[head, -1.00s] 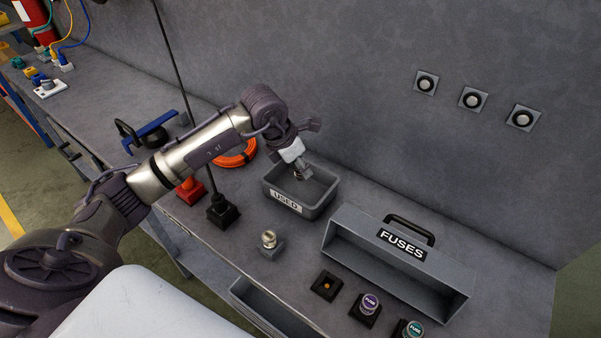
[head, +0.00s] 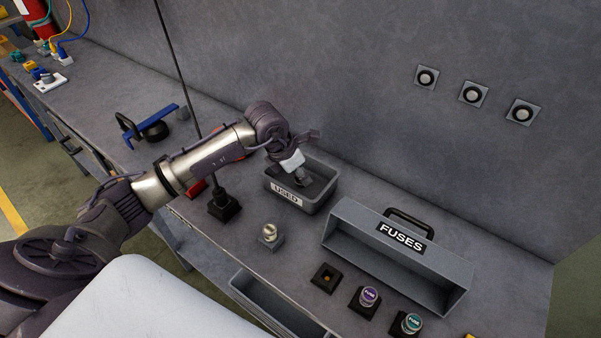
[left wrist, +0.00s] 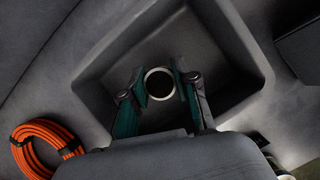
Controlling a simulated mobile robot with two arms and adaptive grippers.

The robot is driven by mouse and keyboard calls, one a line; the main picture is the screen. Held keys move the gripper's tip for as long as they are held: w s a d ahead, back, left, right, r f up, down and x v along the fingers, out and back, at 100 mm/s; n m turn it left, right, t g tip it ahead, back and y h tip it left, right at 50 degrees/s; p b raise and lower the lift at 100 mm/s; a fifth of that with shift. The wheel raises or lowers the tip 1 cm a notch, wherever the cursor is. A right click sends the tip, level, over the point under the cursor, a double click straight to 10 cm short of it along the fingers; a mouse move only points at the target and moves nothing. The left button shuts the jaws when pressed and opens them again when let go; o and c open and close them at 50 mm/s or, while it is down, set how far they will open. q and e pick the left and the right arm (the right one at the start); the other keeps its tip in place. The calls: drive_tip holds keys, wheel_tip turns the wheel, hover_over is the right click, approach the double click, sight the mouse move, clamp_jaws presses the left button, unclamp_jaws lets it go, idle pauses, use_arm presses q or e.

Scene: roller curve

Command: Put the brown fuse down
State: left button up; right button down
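My left gripper (head: 301,178) reaches down into the grey bin labelled USED (head: 287,197). In the left wrist view its two fingers (left wrist: 161,88) stand on either side of a round fuse end (left wrist: 160,83), dark with a pale rim, and appear closed on it. The fuse's brown colour does not show, and its lower part is hidden. The bin's grey wall (left wrist: 235,45) surrounds the fingers. I cannot tell whether the fuse touches the bin floor. My right gripper is not in view.
A grey FUSES box (head: 400,262) stands right of the bin. In front are a fuse holder (head: 270,234), an empty black socket (head: 326,278), a purple fuse (head: 369,296) and a teal fuse (head: 411,322). An orange cable coil (left wrist: 42,146) lies beside the bin.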

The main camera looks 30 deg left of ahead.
use_arm(q)
drive_tip(key=o, duration=0.3)
drive_tip(key=shift+r, duration=0.1)
drive_tip(key=shift+r+p, duration=0.3)
drive_tip(key=shift+p, duration=0.1)
drive_tip(key=b+v, duration=0.2)
drive_tip(key=v, duration=1)
drive_tip(key=shift+r, duration=0.15)
drive_tip(key=shift+s, duration=0.1)
